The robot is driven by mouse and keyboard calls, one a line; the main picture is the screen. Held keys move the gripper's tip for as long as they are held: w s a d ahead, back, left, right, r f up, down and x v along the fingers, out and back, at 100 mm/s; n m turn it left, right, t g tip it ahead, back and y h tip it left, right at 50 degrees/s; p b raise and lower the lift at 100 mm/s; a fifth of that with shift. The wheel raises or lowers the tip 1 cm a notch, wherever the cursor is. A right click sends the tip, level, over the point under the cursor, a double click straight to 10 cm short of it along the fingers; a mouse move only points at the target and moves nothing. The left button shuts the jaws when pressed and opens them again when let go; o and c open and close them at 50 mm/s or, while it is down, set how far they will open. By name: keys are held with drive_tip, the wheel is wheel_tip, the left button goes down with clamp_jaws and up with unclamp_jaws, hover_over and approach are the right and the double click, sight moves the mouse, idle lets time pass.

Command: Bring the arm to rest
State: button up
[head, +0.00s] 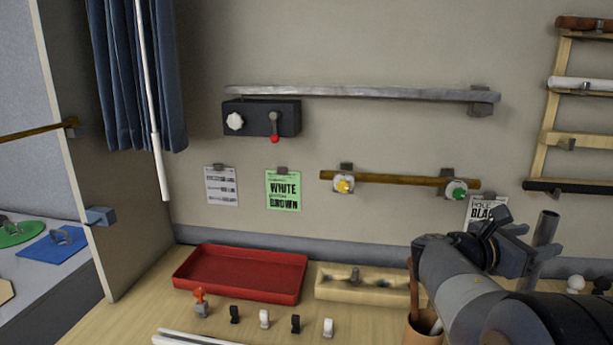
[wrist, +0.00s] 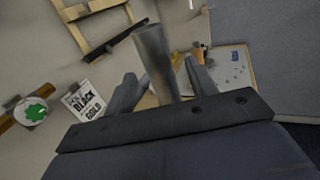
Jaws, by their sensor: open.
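My arm reaches in from the lower right of the head view, above the right part of the table. My gripper (head: 535,243) is at its end, in front of the wall. In the wrist view my gripper (wrist: 160,72) has its two grey fingers spread apart. A grey tube (wrist: 152,50) shows between the fingers there, and also beside the gripper in the head view (head: 547,227). I cannot tell whether it touches either finger.
A red tray (head: 240,274), a wooden block (head: 350,283), several small clips and a brown cup (head: 420,328) stand on the table (head: 135,310). A wooden rack (head: 545,130) hangs at the right. A brown rod (head: 400,179) and dark switch box (head: 262,118) are on the wall.

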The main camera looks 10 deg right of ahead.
sight(544, 216)
drive_tip(key=shift+d, duration=1.25)
drive_tip(key=shift+w+d+r+p, duration=0.1)
drive_tip(key=shift+d+r+p, duration=0.15)
drive_tip(key=shift+p, duration=0.1)
drive_tip(key=shift+a+r, duration=0.1)
drive_tip(key=shift+r, duration=0.05)
drive_tip(key=shift+a+f+b, duration=0.1)
drive_tip(key=shift+f+b, duration=0.2)
drive_tip(key=shift+f, duration=0.2)
drive_tip(key=a+b, duration=0.1)
drive_tip(key=a, duration=1)
drive_tip(key=d+p, duration=0.1)
drive_tip(key=d, duration=0.9)
drive_tip(key=shift+d+r, duration=0.15)
drive_tip(key=shift+d, duration=0.25)
drive_tip(key=r+p, duration=0.3)
drive_tip(key=r, duration=0.1)
drive_tip(key=shift+d+r+p, duration=0.2)
drive_tip(key=shift+r+p, duration=0.05)
drive_tip(key=shift+p, duration=0.15)
drive_tip(key=shift+r+p, duration=0.45)
drive_tip(key=shift+r, duration=0.4)
